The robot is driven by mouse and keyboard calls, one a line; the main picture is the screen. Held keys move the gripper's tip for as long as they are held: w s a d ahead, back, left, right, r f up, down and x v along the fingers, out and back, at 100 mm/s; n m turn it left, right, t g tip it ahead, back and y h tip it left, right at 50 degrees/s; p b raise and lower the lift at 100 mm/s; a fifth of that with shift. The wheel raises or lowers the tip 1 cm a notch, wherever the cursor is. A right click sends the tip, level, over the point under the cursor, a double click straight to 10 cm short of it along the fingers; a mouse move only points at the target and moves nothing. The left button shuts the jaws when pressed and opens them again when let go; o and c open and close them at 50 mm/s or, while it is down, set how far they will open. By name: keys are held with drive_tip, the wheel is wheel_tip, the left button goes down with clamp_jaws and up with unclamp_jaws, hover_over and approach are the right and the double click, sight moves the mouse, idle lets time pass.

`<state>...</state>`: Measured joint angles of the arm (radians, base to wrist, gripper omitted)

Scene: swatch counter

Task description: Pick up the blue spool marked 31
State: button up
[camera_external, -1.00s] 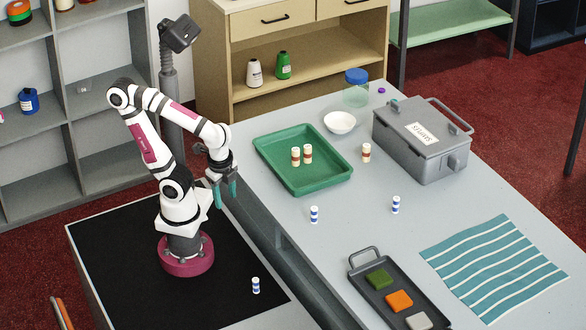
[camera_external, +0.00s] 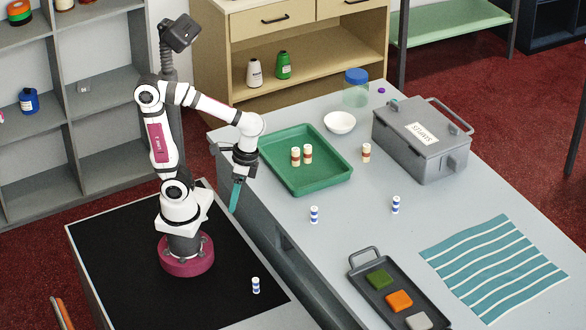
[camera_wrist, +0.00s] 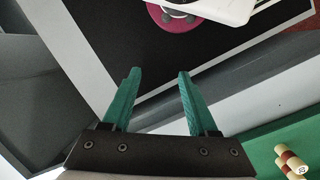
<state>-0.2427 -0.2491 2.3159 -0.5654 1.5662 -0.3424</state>
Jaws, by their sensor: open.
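Three small white spools with blue bands are in the external view. One blue spool (camera_external: 314,214) stands on the grey counter left of centre. Another blue spool (camera_external: 396,204) stands farther right on the counter. A third blue spool (camera_external: 256,285) stands on the black mat near my base. Their numbers are too small to read, so I cannot tell which is 31. My gripper (camera_external: 234,198) hangs fingers down by the counter's left edge, apart from all three. In the wrist view its teal fingers (camera_wrist: 156,95) are spread with nothing between them.
A green tray (camera_external: 333,178) holds two red-banded spools (camera_external: 301,155); another red-banded spool (camera_external: 366,152) stands beside it. A grey case (camera_external: 415,150), white bowl (camera_external: 340,122), jar (camera_external: 356,90), dark tray (camera_external: 362,270) and striped cloth (camera_external: 495,265) are around. The counter's middle is mostly free.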

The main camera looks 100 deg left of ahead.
drive_tip(key=w+a+n+h, duration=0.2)
drive_tip(key=w+n+h, duration=0.2)
drive_tip(key=w+n, duration=0.25)
drive_tip(key=n+t+h, duration=0.4)
drive_tip(key=n+h, duration=0.1)
drive_tip(key=n, duration=0.5)
approach(315, 214)
drive_tip(key=s+d, duration=0.2)
drive_tip(key=s, duration=0.1)
drive_tip(key=s+d, duration=0.1)
drive_tip(key=s, duration=0.1)
drive_tip(key=shift+s+f, duration=0.2)
drive_tip(key=shift+s, duration=0.05)
drive_tip(key=a+n+t, duration=0.1)
drive_tip(key=a, duration=0.1)
drive_tip(key=w+a+n+t+h, duration=0.1)
drive_tip(key=a, duration=0.1)
drive_tip(key=a+f+n+t, duration=0.1)
drive_tip(key=a+n, duration=0.1)
drive_tip(key=shift+w+a, duration=0.2)
drive_tip(key=shift+w, duration=0.2)
drive_tip(key=shift+w+f+n+t+h, duration=0.15)
drive_tip(key=shift+w+n+t+h, duration=0.15)
drive_tip(key=shift+t, duration=0.2)
drive_tip(key=x, duration=1.5)
drive_tip(key=shift+s+d+r, duration=0.2)
drive_tip(key=shift+s+r, duration=0.05)
drive_tip(key=shift+s, duration=0.05)
clamp_jaws()
